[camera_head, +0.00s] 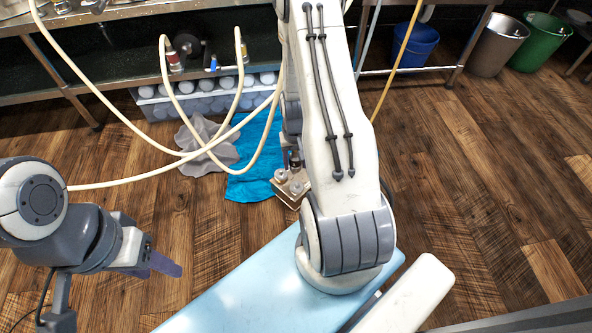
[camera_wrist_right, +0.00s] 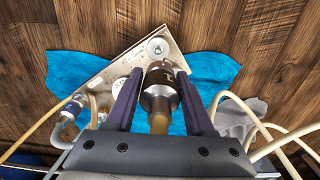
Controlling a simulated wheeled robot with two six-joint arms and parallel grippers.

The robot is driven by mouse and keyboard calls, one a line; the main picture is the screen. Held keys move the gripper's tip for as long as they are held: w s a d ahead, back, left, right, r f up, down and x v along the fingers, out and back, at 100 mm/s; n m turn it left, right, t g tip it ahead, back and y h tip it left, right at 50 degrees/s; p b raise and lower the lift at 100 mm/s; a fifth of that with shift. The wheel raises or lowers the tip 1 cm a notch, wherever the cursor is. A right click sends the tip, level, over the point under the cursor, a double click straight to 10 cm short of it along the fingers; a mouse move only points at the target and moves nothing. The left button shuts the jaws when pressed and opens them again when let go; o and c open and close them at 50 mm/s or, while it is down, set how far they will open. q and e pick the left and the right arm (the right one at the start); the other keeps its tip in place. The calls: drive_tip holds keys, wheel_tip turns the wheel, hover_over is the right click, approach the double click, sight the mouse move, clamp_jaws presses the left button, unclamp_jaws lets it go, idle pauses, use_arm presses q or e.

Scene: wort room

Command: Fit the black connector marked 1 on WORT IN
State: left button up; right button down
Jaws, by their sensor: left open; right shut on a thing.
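In the right wrist view my right gripper (camera_wrist_right: 158,82) is shut on a silver connector with a dark band (camera_wrist_right: 159,90), with a tan hose at its near end. Its number is not legible. The connector is over a metal plate (camera_wrist_right: 108,66) with round ports; one port (camera_wrist_right: 157,47) shows just beyond it. I cannot tell whether connector and plate touch, or which port is WORT IN. The plate also shows in the head view (camera_head: 292,187), beside my right arm, which hides most of the right gripper. My left gripper (camera_head: 165,264) is open and empty at lower left.
A blue-banded fitting (camera_wrist_right: 73,107) sits at the plate's left. A blue cloth (camera_head: 250,183) and grey cloth (camera_head: 205,146) lie on the wooden floor. Pale hoses loop across the left. A blue bucket (camera_head: 415,44) stands at the back.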

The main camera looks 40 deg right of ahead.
drive_tip(key=shift+s+d+f, duration=0.15)
drive_tip(key=shift+d+f, duration=0.05)
drive_tip(key=shift+f, duration=0.35)
drive_tip(key=b, duration=0.5)
hover_over(297, 184)
wheel_tip(297, 184, down, 5)
drive_tip(key=shift+r, duration=0.1)
drive_tip(key=shift+f+b, duration=0.6)
drive_tip(key=shift+f, duration=0.35)
drive_tip(key=shift+p, duration=0.35)
drive_tip(key=shift+f+b, duration=0.8)
drive_tip(key=shift+f, duration=0.5)
drive_tip(key=shift+c, duration=0.9)
unclamp_jaws()
drive_tip(key=shift+r, duration=0.1)
